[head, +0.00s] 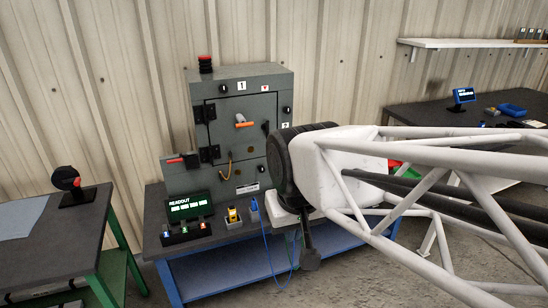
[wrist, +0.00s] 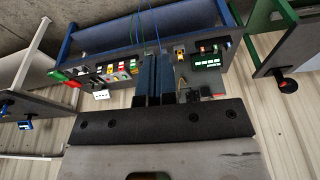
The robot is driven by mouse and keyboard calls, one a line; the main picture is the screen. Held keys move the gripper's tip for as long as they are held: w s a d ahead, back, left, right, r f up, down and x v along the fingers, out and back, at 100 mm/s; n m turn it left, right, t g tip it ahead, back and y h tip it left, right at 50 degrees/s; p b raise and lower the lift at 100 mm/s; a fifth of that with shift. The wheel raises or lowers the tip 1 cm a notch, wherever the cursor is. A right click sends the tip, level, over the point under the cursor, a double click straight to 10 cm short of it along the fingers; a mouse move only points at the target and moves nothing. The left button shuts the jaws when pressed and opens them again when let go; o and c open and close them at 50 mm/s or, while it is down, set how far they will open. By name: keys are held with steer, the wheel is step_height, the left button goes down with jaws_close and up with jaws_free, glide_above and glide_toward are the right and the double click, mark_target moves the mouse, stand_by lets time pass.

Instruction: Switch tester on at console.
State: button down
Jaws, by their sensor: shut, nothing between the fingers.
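The console (head: 186,233) is a low dark box with several small coloured switches, at the front left of the blue-framed bench, before a lit readout (head: 190,207). The readout also shows in the wrist view (wrist: 207,61).
Several coloured parts (wrist: 120,68) crowd the bench's other end. A green-framed table (head: 45,235) stands left.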

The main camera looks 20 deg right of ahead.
steer(key=w+d+r+m, duration=0.2)
steer(key=w+d, duration=0.1)
steer(key=w, duration=0.9)
steer(key=w+d+r+m, duration=0.3)
steer(key=w+d, duration=0.1)
steer(key=w, duration=0.8)
steer(key=w+d+f+m, duration=0.25)
steer(key=w+d, duration=0.25)
steer(key=w, duration=0.5)
steer(key=w+d+f+m, duration=0.25)
steer(key=w+d, duration=0.25)
steer(key=w, duration=0.6)
steer(key=w+d+f+m, duration=0.3)
steer(key=w+d+f, duration=0.9)
steer(key=w+d, duration=0.3)
steer(key=w+d+f+m, duration=0.2)
steer(key=w+d+f, duration=0.3)
steer(key=d+f, duration=0.2)
steer(key=w+d+f+m, duration=0.2)
steer(key=w+d+f, duration=0.4)
steer(key=f, duration=0.5)
steer(key=shift+d+f, duration=0.3)
steer(key=shift+d, duration=0.2)
steer(key=shift+s+x, duration=0.2)
steer(key=shift+x, duration=6.75)
steer(key=shift+a+f, duration=0.1)
steer(key=shift+a, duration=0.05)
